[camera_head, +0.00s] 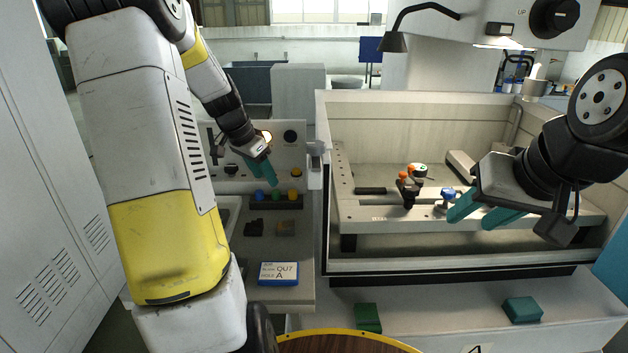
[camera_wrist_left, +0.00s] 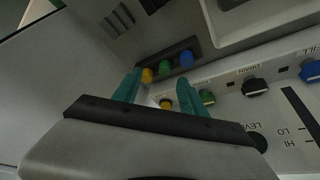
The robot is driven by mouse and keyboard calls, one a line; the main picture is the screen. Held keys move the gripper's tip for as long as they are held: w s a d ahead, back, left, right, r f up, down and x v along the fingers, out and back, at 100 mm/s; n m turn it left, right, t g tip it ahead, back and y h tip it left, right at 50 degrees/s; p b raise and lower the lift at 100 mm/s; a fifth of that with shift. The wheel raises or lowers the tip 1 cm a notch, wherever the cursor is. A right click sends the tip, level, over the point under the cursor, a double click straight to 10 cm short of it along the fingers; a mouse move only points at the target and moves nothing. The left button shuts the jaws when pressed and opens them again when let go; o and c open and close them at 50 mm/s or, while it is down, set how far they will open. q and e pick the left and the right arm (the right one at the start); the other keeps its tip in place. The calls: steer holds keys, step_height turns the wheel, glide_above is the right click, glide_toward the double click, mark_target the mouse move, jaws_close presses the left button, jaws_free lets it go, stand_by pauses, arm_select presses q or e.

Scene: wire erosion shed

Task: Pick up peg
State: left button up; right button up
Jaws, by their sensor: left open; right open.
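Three small pegs stand in a dark rack (camera_head: 276,204) on the shelf left of the tank: a blue peg (camera_head: 260,195), a green peg (camera_head: 276,195) and a yellow peg (camera_head: 293,194). In the left wrist view the yellow peg (camera_wrist_left: 147,75), green peg (camera_wrist_left: 165,66) and blue peg (camera_wrist_left: 186,59) show beyond the fingers. My left gripper (camera_head: 264,175) is open, with teal fingers above and behind the rack; nothing is seen between them. It also shows in the left wrist view (camera_wrist_left: 157,82). My right gripper (camera_head: 470,220) is open and empty over the tank's right side.
A control panel with knobs (camera_wrist_left: 255,88) stands close behind the rack. A blue-and-white sign (camera_head: 278,273) lies nearer on the shelf. The tank (camera_head: 420,265) holds a fixture with orange parts (camera_head: 409,174) and a blue knob (camera_head: 448,193). Green blocks (camera_head: 367,318) lie in front.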

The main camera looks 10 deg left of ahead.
mark_target(275, 192)
arm_select(q)
steer(key=x, duration=0.2)
steer(key=w+x, duration=0.1)
steer(key=x, duration=0.4)
steer(key=shift+w+a, duration=0.3)
steer(key=shift+w+d+f, duration=0.15)
steer(key=shift+w+f, duration=0.05)
steer(key=shift+f, duration=0.35)
jaws_close()
